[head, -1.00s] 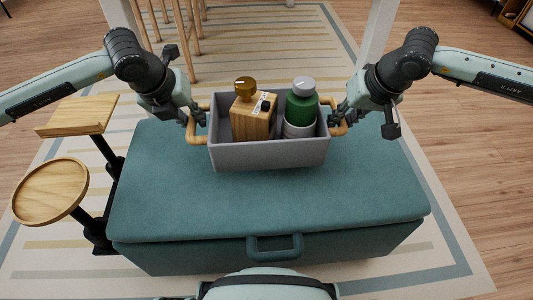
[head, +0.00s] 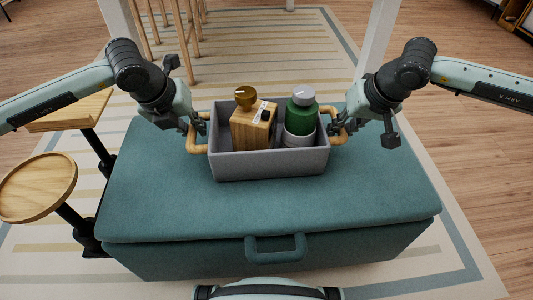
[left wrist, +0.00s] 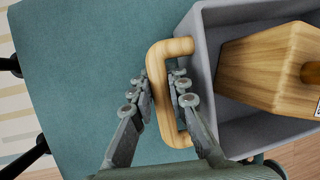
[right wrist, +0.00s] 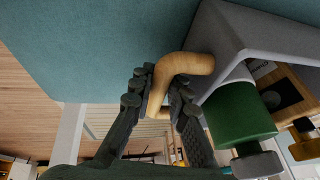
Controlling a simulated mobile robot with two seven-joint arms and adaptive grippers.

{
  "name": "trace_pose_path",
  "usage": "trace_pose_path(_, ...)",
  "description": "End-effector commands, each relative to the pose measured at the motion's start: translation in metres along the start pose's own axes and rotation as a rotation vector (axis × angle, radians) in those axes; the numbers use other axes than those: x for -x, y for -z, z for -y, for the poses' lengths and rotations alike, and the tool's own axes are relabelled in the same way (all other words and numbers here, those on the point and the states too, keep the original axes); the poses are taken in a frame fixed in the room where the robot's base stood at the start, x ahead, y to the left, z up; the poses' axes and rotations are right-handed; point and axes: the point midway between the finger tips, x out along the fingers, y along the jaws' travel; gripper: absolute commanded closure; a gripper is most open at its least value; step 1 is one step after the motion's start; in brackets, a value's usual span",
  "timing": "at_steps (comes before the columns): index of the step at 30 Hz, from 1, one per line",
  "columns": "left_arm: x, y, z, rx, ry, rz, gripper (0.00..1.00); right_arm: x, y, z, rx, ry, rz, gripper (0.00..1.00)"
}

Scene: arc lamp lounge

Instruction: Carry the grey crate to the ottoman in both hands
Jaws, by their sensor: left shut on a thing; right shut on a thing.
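The grey crate (head: 268,165) is upright over the middle of the teal ottoman (head: 270,210). I cannot tell for sure whether its base touches the lid. It holds a wooden bottle (head: 252,128) with a gold cap and a green bottle (head: 300,115) with a grey cap, both standing. My left gripper (head: 198,128) is shut on the left wooden handle (left wrist: 160,85), whose bar runs between the fingers in the left wrist view. My right gripper (head: 337,128) is shut on the right wooden handle (right wrist: 190,64).
Two small wooden-topped stands, a round one (head: 37,187) and a square one (head: 70,110), are close to the ottoman's left side. The ottoman lid is bare around the crate. A striped rug (head: 270,50) lies beneath, with wooden chair or stool legs behind.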

Motion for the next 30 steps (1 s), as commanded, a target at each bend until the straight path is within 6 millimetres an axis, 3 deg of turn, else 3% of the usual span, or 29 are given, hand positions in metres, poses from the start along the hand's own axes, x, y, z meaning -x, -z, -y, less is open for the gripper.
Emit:
trace_pose_path(6, 0.000, -0.001, -0.003, 0.003, -0.007, 0.001, 0.64, 0.000, 0.000, -0.003, -0.003, -0.007, 0.000, 0.64)
trace_pose_path(17, 0.007, -0.001, -0.001, 0.001, -0.001, 0.002, 0.64, 0.000, 0.000, -0.001, -0.001, -0.002, 0.000, 0.64)
trace_pose_path(30, 0.092, -0.001, -0.001, 0.000, -0.003, 0.004, 0.64, 0.000, 0.000, 0.000, 0.000, -0.001, 0.000, 0.64)
